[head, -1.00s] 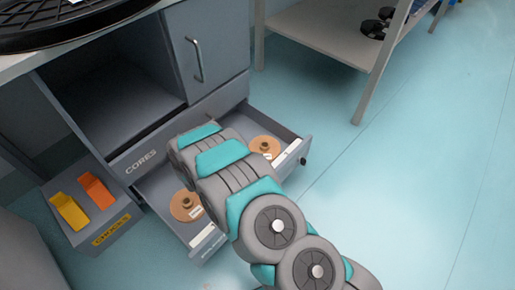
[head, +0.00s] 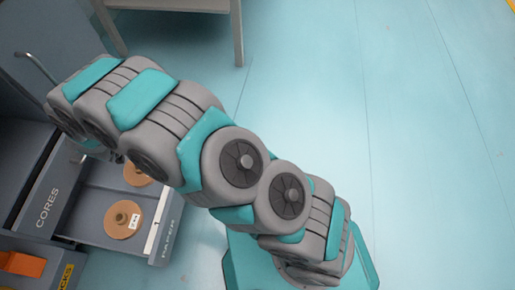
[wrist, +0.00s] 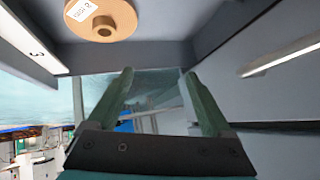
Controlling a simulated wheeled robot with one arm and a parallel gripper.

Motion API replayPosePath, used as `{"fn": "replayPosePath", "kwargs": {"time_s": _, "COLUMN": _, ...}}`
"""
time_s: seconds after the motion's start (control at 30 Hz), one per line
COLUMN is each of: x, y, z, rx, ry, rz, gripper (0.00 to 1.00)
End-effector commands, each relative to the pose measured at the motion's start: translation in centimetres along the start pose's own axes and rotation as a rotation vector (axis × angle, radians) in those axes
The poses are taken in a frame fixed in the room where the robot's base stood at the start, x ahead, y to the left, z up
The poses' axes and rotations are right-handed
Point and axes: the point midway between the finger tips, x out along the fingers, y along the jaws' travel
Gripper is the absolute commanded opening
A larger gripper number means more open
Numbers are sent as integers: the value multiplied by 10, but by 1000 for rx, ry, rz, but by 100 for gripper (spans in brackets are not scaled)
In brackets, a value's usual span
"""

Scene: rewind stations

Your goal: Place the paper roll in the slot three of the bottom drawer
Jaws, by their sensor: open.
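The open bottom drawer (head: 88,222) is at the left of the head view, under a drawer front (head: 40,190) lettered CORES. Two tan rolls with raised hubs lie flat in it: the nearer roll (head: 123,219) bears a white label, and the farther roll (head: 137,174) is partly covered by my arm. In the wrist view a tan roll (wrist: 100,22) with a white label shows at the top, near a white strip (wrist: 30,38) marked 3. My gripper (wrist: 157,74) is open, with nothing between its fingers, apart from that roll. My arm hides the gripper in the head view.
A cabinet handle (head: 38,68) stands above the drawer. Orange chocks (head: 22,263) lie on a box at the lower left. A shelf with legs (head: 170,5) is at the top. The blue floor (head: 400,130) at the right is clear.

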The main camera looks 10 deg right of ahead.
Motion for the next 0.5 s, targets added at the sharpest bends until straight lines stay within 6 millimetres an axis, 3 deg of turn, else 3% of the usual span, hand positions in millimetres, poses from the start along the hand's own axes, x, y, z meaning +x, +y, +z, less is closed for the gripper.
{"fn": "replayPosePath", "kwargs": {"time_s": 0.03, "x": -9, "y": -7, "z": -21, "rx": 17, "ry": -33, "rz": -44, "gripper": 84}}
{"fn": "replayPosePath", "kwargs": {"time_s": 0.23, "x": -55, "y": -19, "z": -72, "rx": 18, "ry": -187, "rz": -202, "gripper": 84}}
{"fn": "replayPosePath", "kwargs": {"time_s": 0.37, "x": -93, "y": -9, "z": -99, "rx": -9, "ry": -277, "rz": -278, "gripper": 84}}
{"fn": "replayPosePath", "kwargs": {"time_s": 0.5, "x": -139, "y": 16, "z": -123, "rx": -55, "ry": -367, "rz": -334, "gripper": 84}}
